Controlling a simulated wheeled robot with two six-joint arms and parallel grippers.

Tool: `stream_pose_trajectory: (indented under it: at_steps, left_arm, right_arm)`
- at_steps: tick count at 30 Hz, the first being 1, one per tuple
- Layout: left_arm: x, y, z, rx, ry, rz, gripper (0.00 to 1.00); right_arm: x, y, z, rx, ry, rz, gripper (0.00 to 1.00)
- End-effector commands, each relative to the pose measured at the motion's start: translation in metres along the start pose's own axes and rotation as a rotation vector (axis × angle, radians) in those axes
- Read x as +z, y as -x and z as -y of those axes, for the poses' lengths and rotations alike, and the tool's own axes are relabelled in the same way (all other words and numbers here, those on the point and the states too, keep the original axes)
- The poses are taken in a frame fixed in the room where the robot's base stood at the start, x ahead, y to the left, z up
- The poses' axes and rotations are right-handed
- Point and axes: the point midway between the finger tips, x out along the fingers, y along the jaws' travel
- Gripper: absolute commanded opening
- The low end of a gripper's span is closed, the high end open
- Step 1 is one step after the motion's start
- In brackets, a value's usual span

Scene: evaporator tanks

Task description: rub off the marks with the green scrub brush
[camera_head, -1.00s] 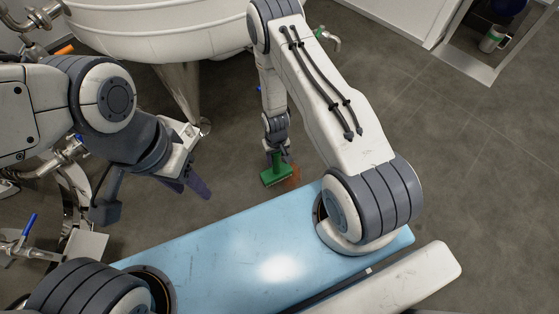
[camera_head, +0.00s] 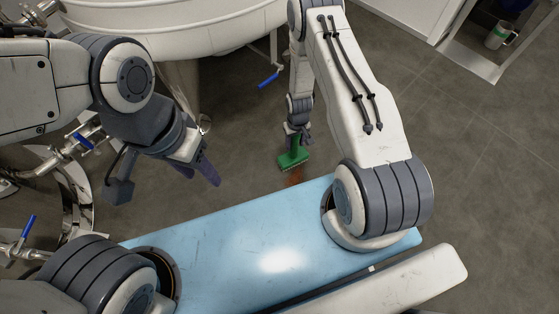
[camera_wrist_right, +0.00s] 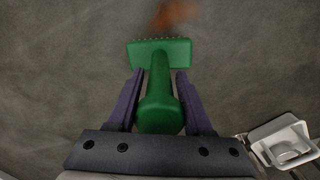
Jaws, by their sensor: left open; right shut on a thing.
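The green scrub brush (camera_head: 293,159) is in my right gripper (camera_head: 297,136), head down, near the floor in the head view. In the right wrist view my right gripper (camera_wrist_right: 158,100) is shut on the handle of the brush (camera_wrist_right: 159,55), with a purple finger on each side. A rust-brown mark (camera_head: 295,178) lies on the floor just below the brush head in the head view. The mark also shows past the brush head in the right wrist view (camera_wrist_right: 175,13). I cannot tell whether the bristles touch the floor. My left gripper (camera_head: 200,173) is open and empty, left of the brush.
A large white tank (camera_head: 180,22) stands at the back on metal legs. Steel piping with blue-handled valves (camera_head: 82,141) is at the left. A white cabinet (camera_head: 415,15) is at the back right. The grey floor on the right (camera_head: 450,130) is clear.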

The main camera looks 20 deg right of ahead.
Motion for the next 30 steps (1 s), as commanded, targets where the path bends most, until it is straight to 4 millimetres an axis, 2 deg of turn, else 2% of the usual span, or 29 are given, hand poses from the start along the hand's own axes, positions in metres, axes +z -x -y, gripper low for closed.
stream_pose_trajectory:
  at_steps: [3, 5, 7, 21, 30]
  left_arm:
    - [0.000, 0.004, 0.000, 0.000, 0.000, 0.000, 0.50]
    - [-0.001, 0.014, -0.001, 0.000, 0.000, 0.001, 0.50]
    - [-0.001, 0.021, -0.002, 0.000, 0.000, 0.000, 0.50]
    - [-0.003, 0.058, -0.004, 0.000, 0.000, 0.000, 0.50]
    - [-0.004, 0.070, -0.005, 0.000, 0.000, 0.000, 0.50]
  right_arm:
    - [-0.002, 0.003, -0.007, 0.000, 0.002, 0.000, 0.00]
    - [-0.003, 0.014, -0.006, 0.000, 0.003, -0.001, 0.00]
    - [-0.002, 0.032, -0.007, 0.001, 0.002, -0.003, 0.00]
    - [-0.002, 0.070, -0.004, 0.000, 0.006, 0.000, 0.00]
    - [-0.003, 0.084, 0.000, 0.000, 0.011, 0.000, 0.00]
